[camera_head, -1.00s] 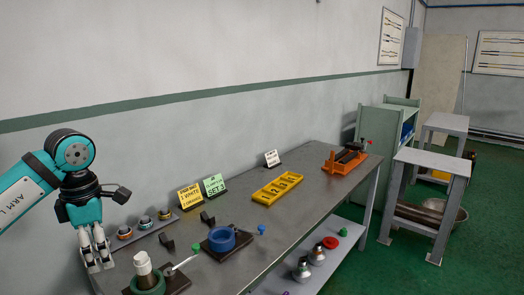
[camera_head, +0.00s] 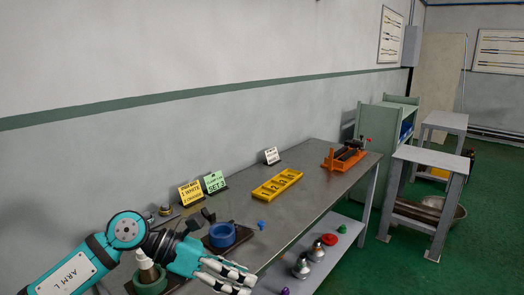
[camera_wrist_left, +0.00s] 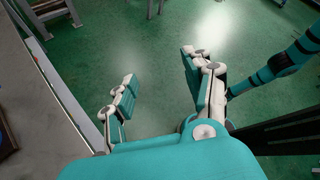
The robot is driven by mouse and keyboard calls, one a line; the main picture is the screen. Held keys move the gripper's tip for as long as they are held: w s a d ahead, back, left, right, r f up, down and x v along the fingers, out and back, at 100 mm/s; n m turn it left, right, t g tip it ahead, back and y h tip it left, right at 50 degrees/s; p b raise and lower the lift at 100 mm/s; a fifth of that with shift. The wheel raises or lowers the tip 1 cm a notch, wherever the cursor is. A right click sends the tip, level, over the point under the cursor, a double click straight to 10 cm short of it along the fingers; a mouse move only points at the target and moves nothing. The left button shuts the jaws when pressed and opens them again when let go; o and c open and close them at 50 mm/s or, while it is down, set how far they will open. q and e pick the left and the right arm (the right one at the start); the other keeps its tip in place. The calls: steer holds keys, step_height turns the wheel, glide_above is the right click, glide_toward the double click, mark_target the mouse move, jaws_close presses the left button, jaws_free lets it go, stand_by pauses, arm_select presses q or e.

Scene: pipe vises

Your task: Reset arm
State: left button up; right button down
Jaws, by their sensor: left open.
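My left arm comes in from the lower left in the head view. Its gripper (camera_head: 232,277) is over the front edge of the grey workbench, pointing right. In the left wrist view the gripper (camera_wrist_left: 157,92) is open, its two fingers well apart with only green floor between them. It holds nothing. My right gripper is not in view.
The workbench (camera_head: 314,205) holds a blue vise (camera_head: 222,236), a yellow tray (camera_head: 277,186), an orange vise (camera_head: 344,158) and sign cards. A green-ringed vise (camera_head: 150,285) is partly behind my arm. Flasks (camera_head: 301,268) stand on the lower shelf.

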arm_select(q)
steer(key=d+r+n+t+h, duration=0.4)
steer(key=r+n+t+h, duration=0.45)
steer(key=n, duration=0.35)
steer(key=w+a+f+n+t+y, duration=0.2)
steer(key=a+f+n+t+y, duration=0.35)
steer(key=n, duration=0.55)
steer(key=w+a+f+n+t+y, duration=0.2)
steer(key=a+n+t+y, duration=0.4)
steer(key=n+y, duration=0.4)
steer(key=s+a+f+n+g+y, duration=0.3)
steer(key=a+f+n+g+y, duration=0.15)
steer(key=f+n, duration=0.5)
steer(key=s+a+f+n+g, duration=0.2)
steer(key=s+f+g, duration=0.4)
steer(key=s+f, duration=0.5)
steer(key=s+a+f+n+g, duration=0.2)
steer(key=s+f+g, duration=0.55)
steer(key=s, duration=0.65)
step_height(320, 180, down, 28)
steer(key=s+f, duration=0.1)
steer(key=s, duration=0.1)
steer(key=s+a+f+g, duration=0.1)
steer(key=s+a+f, duration=0.1)
steer(key=s+f, duration=1.1)
steer(key=s, duration=0.2)
steer(key=shift+s+a+f+y, duration=0.35)
steer(key=shift+a+f, duration=0.05)
